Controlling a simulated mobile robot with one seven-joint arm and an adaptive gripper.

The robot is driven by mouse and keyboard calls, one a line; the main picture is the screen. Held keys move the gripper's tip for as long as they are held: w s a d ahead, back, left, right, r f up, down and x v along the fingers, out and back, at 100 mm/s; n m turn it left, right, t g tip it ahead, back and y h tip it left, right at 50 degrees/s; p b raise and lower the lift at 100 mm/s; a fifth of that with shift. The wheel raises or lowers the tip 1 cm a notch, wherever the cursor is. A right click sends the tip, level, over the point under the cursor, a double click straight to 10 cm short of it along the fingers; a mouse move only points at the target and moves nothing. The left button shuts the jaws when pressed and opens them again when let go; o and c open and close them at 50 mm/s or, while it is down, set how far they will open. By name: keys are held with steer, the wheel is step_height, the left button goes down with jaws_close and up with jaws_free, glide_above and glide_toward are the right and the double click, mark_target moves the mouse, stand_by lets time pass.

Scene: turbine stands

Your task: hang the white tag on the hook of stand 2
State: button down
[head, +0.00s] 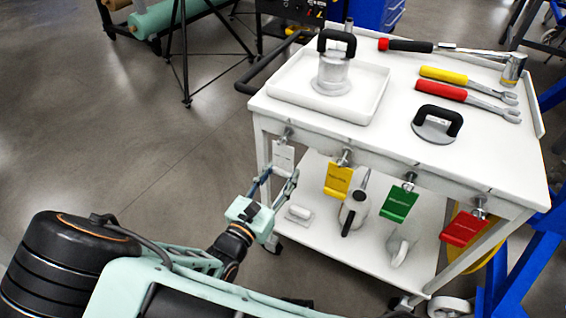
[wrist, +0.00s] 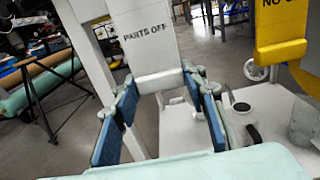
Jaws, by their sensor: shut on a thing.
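The white tag (head: 283,157) is at the left end of the trolley's front edge, just below the leftmost metal hook (head: 287,135). In the wrist view the tag (wrist: 145,38) is upright, with the dark words "PARTS OFF" facing me. My gripper (head: 277,176) reaches it from below. In the wrist view my gripper (wrist: 160,82) has one finger on each side of the tag's lower end and is shut on it. The tag's top is cut off in the wrist view, and I cannot tell if it still hangs on the hook. No stand number is readable.
A yellow tag (head: 338,180), a green tag (head: 398,203) and a red tag (head: 463,229) hang along the same edge. The white trolley (head: 400,155) carries a tray (head: 285,88) and tools on top. Open floor (head: 130,150) lies to the left.

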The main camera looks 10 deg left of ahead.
steer(key=shift+s+a, duration=0.25)
steer(key=shift+s, duration=0.45)
steer(key=shift+p+v, duration=0.45)
steer(key=shift+v, duration=0.75)
